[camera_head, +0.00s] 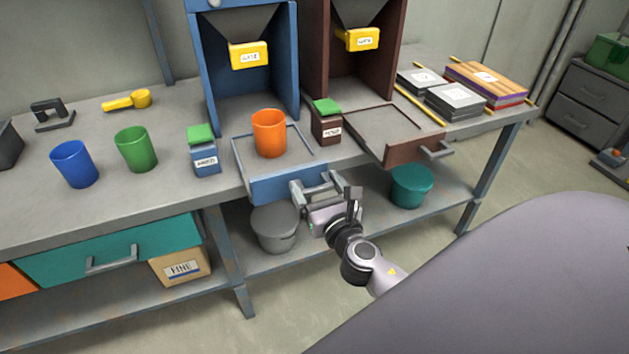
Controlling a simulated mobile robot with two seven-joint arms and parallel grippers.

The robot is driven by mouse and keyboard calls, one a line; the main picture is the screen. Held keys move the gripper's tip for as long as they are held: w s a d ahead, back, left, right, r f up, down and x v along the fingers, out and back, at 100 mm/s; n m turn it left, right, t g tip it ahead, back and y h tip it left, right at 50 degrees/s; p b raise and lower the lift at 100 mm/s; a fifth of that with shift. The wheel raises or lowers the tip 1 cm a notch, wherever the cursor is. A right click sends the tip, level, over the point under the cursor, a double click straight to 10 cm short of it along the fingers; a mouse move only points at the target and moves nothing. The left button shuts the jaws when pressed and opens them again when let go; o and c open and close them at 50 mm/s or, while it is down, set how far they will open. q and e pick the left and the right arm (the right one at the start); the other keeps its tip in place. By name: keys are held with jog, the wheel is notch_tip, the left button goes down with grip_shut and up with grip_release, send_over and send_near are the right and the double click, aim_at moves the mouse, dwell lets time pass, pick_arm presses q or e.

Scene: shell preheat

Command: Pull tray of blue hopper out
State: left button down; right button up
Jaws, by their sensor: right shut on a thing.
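The blue hopper (202,70) stands on the bench at the back, with a yellow labelled block (249,55) under its dark funnel. Its tray (243,158) is out toward the front, its blue front panel (283,190) past the bench edge. An orange cup (269,133) stands upright on the tray. My right gripper (322,190) is at the tray's grey handle and is shut on it; the fingertips are partly hidden by the handle and gripper body. My left gripper is not in view.
The brown hopper's tray (385,132) is also out, to the right. A blue box with a green top (204,155) and a similar brown box (326,122) flank the blue tray. Blue (74,164) and green (136,149) cups stand left. Buckets sit on the lower shelf.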

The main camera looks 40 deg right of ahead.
jog(key=shift+s+a+f, duration=0.1)
jog(key=shift+s+f, duration=0.05)
jog(key=shift+f, duration=0.1)
jog(key=o, duration=1.3)
jog(key=shift+s, duration=0.1)
jog(key=shift+s+r, duration=0.1)
jog(key=shift+r, duration=0.1)
jog(key=shift+b+v, duration=0.35)
jog(key=shift+v, duration=2.65)
jog(key=shift+s, duration=0.6)
jog(key=shift+a+f, duration=0.1)
